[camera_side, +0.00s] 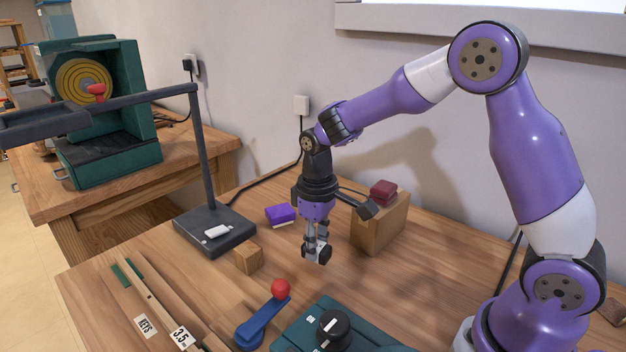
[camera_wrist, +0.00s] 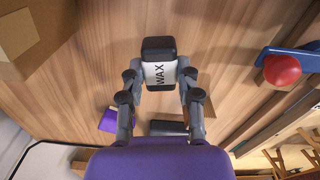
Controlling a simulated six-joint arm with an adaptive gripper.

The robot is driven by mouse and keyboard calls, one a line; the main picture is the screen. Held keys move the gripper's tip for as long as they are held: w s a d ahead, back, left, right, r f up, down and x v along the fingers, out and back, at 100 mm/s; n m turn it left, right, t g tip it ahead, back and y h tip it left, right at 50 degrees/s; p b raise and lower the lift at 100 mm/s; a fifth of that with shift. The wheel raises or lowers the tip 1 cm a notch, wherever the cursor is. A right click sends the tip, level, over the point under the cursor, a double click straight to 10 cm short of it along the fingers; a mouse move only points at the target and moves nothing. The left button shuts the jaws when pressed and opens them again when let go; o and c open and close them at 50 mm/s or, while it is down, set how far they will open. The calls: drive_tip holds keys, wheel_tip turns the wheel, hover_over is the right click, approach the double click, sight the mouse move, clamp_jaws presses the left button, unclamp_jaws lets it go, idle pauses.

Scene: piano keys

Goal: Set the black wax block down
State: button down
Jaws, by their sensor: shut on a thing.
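The black wax block (camera_wrist: 160,47) has a white band reading "WAX" and sits between the fingers of my gripper (camera_wrist: 157,85) in the wrist view. My gripper is shut on it, with one finger on each side. In the side view my gripper (camera_side: 316,248) points down over the wooden table, and the dark block (camera_side: 322,256) shows at its fingertips, partly hidden by them. I cannot tell for sure whether its underside touches the table.
A purple block (camera_side: 281,214) and a wooden cube (camera_side: 248,258) lie to the left. A wooden box (camera_side: 378,230) with a dark red block (camera_side: 383,191) on top stands to the right. A blue lever (camera_side: 262,321) with a red ball and a teal device (camera_side: 300,335) are in front.

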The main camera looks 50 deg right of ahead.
sight(322, 246)
drive_tip(key=shift+f, duration=1.2)
drive_tip(key=shift+f, duration=0.1)
drive_tip(key=c, duration=0.5)
unclamp_jaws()
drive_tip(key=shift+c, duration=0.2)
drive_tip(key=shift+f, duration=0.1)
wheel_tip(322, 246, up, 12)
drive_tip(key=s+r+m+t, duration=0.1)
drive_tip(key=s+r+t, duration=0.1)
drive_tip(key=s, duration=0.4)
drive_tip(key=s+r+m+t, duration=0.1)
drive_tip(key=s+r+t, duration=0.1)
drive_tip(key=s, duration=0.4)
drive_tip(key=shift+r+t, duration=0.25)
drive_tip(key=shift+t, duration=0.35)
drive_tip(key=shift+o, duration=0.5)
drive_tip(key=shift+s+f, duration=0.2)
drive_tip(key=shift+s, duration=0.45)
